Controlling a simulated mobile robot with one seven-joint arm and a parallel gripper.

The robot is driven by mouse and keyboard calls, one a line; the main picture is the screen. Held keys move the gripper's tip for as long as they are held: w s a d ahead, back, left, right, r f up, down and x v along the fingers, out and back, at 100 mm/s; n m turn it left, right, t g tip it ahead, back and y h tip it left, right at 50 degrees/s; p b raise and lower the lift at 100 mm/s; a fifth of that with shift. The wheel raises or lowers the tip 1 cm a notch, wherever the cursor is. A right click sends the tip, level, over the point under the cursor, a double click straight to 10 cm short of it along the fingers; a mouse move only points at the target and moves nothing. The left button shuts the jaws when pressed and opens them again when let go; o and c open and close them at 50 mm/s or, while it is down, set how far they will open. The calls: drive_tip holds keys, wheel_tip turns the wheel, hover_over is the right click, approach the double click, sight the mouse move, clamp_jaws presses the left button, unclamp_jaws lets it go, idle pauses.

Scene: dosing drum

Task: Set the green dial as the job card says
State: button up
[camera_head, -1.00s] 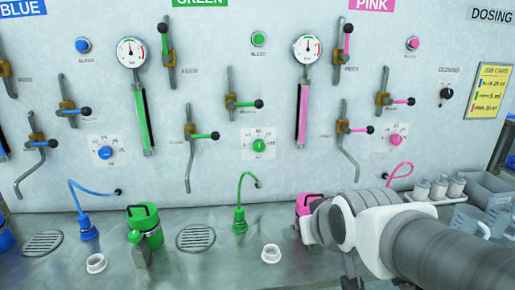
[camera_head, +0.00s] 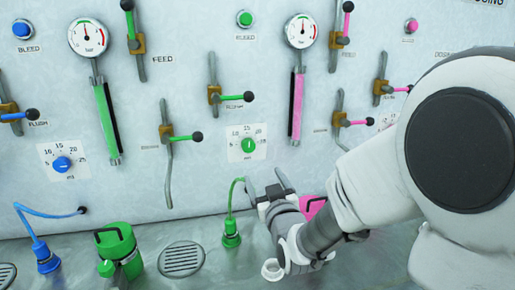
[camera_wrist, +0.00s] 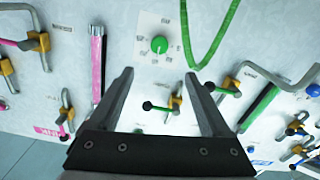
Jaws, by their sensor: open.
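The green dial (camera_head: 249,145) sits on a white scale plate on the grey wall panel, with numbers such as 10, 15 and 20 around it. In the wrist view the green dial (camera_wrist: 159,44) appears upside down, above and between my fingers. My gripper (camera_head: 268,185) is open and empty, below and slightly right of the dial, apart from it. In the wrist view its two fingers (camera_wrist: 160,78) stand wide apart. The job card is out of the head view now. The dial's exact pointer setting is too small to read.
Lever valves with black knobs, such as the green flush lever (camera_head: 235,98), stick out above the dial. A green hose (camera_head: 231,205) rises from the bench beside my gripper. A green canister (camera_head: 119,250) and a drain (camera_head: 181,259) are to the left. The blue dial (camera_head: 62,164) is further left.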

sight(249, 147)
drive_tip(key=p+x, duration=0.1)
drive_tip(key=x, duration=1.6)
drive_tip(key=shift+w+p, duration=0.1)
drive_tip(key=shift+p, duration=0.2)
clamp_jaws()
drive_tip(key=shift+f, duration=0.1)
